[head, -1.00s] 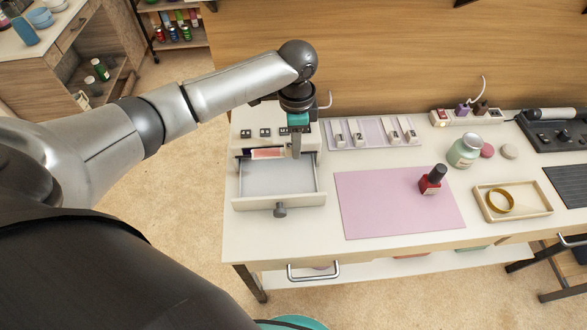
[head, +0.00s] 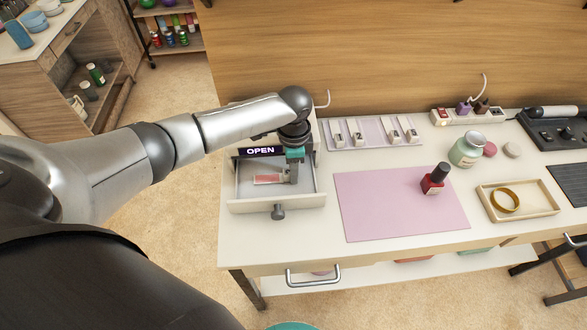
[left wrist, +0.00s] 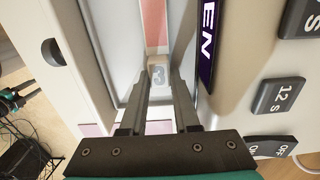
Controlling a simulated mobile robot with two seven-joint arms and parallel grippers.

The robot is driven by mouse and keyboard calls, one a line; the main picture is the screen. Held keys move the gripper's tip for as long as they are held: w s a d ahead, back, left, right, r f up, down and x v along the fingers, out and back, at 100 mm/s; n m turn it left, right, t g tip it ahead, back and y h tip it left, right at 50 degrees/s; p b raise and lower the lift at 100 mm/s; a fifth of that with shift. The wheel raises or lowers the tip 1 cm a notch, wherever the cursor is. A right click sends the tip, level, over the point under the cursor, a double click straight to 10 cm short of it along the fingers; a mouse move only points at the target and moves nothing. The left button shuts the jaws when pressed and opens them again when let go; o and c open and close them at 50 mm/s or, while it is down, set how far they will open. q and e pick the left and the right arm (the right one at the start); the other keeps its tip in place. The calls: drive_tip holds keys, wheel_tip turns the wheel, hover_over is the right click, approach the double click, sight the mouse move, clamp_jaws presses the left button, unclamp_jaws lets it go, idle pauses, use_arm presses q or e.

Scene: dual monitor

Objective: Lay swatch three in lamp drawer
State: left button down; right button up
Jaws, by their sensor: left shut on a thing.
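Swatch three (head: 268,179) is a pale strip with a red-pink band. In the left wrist view its tab (left wrist: 158,75), marked 3, sits between the fingertips. My left gripper (head: 291,179) is shut on that tab end, pointing down inside the lamp drawer. The lamp drawer (head: 249,206) is pulled out, with a light floor and a knob on its front. The swatch is inside the drawer's outline, low and roughly flat; I cannot tell whether it touches the floor. A dark sign reading OPEN (head: 261,151) shows above the drawer. My right gripper is not in view.
A swatch rack (head: 374,146) with several numbered tabs stands right of the lamp. A pink mat (head: 385,210) holds a red bottle (head: 433,179). A tray (head: 535,206) with a gold ring lies further right. The lamp has buttons such as 12 s (left wrist: 281,95).

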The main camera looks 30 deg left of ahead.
use_arm(q)
drive_tip(key=shift+f, duration=0.15)
drive_tip(key=c, duration=0.9)
unclamp_jaws()
wheel_tip(320, 180, up, 12)
drive_tip(key=p, duration=0.3)
drive_tip(key=shift+r, duration=0.2)
